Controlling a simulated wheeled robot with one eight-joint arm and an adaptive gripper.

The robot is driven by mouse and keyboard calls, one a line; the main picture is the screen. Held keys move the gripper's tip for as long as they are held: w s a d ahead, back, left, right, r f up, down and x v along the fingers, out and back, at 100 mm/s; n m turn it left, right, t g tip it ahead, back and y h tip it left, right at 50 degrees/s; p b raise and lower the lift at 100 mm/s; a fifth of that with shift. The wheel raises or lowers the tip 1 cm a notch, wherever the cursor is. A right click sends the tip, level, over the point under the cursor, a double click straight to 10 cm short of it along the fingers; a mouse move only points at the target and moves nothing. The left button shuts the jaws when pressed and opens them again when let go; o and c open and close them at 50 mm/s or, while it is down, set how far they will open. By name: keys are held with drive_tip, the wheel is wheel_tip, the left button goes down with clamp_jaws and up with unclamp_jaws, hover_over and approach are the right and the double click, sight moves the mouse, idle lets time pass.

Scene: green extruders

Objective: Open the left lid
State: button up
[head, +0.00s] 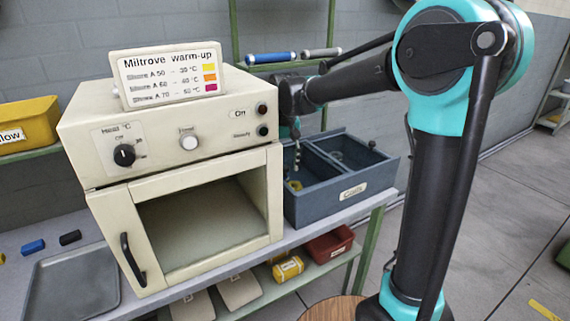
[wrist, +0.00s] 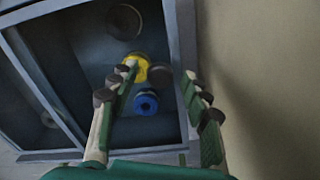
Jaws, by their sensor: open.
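A blue-grey two-compartment box (head: 325,200) labelled "Coils" stands on the bench right of the oven. Its left compartment looks open from above, with a yellow ring (head: 296,185) inside. I cannot make out a separate left lid. In the wrist view, the compartment below my gripper holds a yellow spool (wrist: 137,62), a blue spool (wrist: 146,102) and a dark round piece (wrist: 124,21). My gripper (wrist: 160,72) is open and empty, its fingers pointing down over that compartment. In the head view my gripper (head: 297,158) is small and partly hidden.
A cream oven (head: 180,170) with an open front stands close left of the box; its side wall (wrist: 250,80) is near my right finger in the wrist view. A grey tray (head: 75,290) lies at lower left. A red bin (head: 330,243) sits on the shelf below.

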drive_tip(key=shift+c, duration=0.5)
clamp_jaws()
approach(327, 162)
wheel_tip(327, 162, down, 5)
drive_tip(key=shift+w+d+f, duration=0.1)
drive_tip(key=shift+w+d, duration=0.05)
drive_tip(key=shift+o, duration=0.5)
unclamp_jaws()
